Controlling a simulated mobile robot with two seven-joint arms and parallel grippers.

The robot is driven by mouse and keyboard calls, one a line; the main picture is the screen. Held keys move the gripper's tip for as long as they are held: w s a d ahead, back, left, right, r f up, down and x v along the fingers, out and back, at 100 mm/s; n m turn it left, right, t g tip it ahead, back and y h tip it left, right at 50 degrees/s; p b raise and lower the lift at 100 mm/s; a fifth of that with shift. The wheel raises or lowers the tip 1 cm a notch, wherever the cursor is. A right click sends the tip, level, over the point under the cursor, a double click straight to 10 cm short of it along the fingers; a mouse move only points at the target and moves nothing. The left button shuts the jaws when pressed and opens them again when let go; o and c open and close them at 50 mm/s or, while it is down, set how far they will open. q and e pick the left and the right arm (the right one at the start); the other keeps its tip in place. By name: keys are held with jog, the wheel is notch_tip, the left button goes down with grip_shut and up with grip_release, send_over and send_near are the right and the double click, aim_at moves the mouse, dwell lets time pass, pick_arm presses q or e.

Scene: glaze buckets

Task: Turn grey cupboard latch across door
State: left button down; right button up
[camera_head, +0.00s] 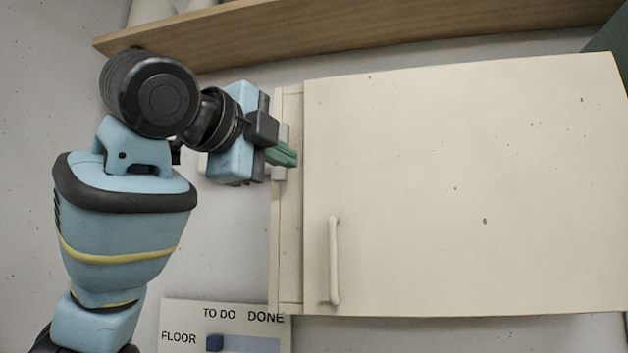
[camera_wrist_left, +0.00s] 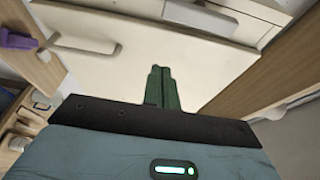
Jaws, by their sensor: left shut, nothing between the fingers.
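The cream cupboard door (camera_head: 470,190) is shut, with a pale bar handle (camera_head: 334,260) low on its left side. The grey latch (camera_head: 283,132) is on the narrow frame strip left of the door. It appears to lie upright along the strip, and my gripper hides its middle. The latch seems to show as a pale block in the left wrist view (camera_wrist_left: 200,18). My left gripper (camera_head: 284,154) is shut and empty, its green fingertips in front of the latch and near the door's left edge. I cannot tell whether they touch. My right gripper is not in view.
A wooden shelf (camera_head: 350,38) runs above the cupboard.

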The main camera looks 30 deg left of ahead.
aim_at(305, 169)
pick_arm(q)
jog(key=w, duration=0.5)
jog(key=w+r, duration=0.1)
jog(key=w, duration=0.1)
jog(key=shift+w+d, duration=0.25)
jog(key=shift+d, duration=0.1)
jog(key=a, duration=0.3)
jog(key=shift+s, duration=0.3)
jog(key=shift+s+a, duration=0.15)
jog(key=shift+a, duration=0.3)
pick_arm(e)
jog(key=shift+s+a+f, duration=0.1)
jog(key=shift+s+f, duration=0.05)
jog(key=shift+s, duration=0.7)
